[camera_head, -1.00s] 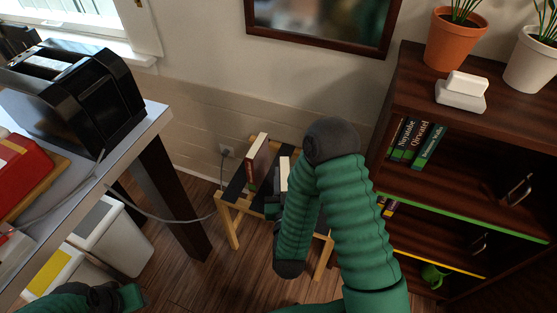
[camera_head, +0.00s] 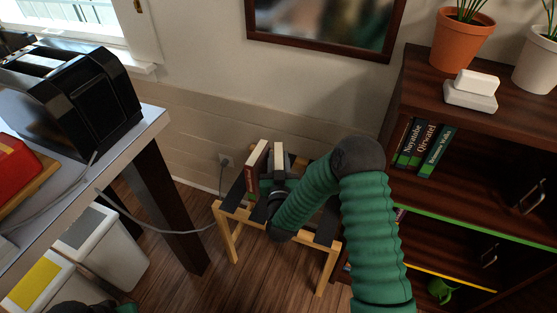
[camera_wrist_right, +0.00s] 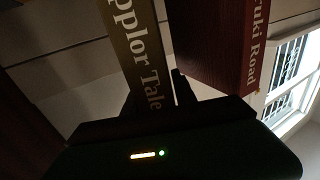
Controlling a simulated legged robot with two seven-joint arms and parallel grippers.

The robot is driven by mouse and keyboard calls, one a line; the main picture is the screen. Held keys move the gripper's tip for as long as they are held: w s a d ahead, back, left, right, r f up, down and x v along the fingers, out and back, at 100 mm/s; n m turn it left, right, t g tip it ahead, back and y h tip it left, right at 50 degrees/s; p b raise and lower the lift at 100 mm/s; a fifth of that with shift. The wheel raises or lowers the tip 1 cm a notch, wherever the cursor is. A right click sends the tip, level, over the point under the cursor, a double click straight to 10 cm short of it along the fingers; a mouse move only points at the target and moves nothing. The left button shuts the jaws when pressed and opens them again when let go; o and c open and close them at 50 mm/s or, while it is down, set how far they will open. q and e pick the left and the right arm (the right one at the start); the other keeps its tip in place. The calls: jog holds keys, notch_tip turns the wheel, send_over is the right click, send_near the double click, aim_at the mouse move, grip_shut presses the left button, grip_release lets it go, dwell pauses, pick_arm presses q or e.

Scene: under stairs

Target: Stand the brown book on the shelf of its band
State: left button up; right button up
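The brown book (camera_head: 278,158) stands upright on a small wooden stand (camera_head: 229,208) with dark straps, beside a maroon book (camera_head: 256,168). In the right wrist view the brown book (camera_wrist_right: 138,55) shows light lettering, with the maroon book (camera_wrist_right: 228,45) to its right. My right gripper (camera_head: 273,186) is low at the brown book. In the wrist view its fingers (camera_wrist_right: 155,98) are on either side of the book, with a thin gap at the right finger. My left gripper's fingers are out of view; only a bit of that arm shows at the bottom left.
A dark bookcase (camera_head: 480,133) stands at the right, with a green band (camera_head: 470,228) on one shelf edge and a yellow band (camera_head: 455,281) lower down. Green books (camera_head: 436,150) stand at the upper shelf's left end. A table (camera_head: 150,122) with a toaster is at the left.

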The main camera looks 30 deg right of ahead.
jog(key=o, duration=0.3)
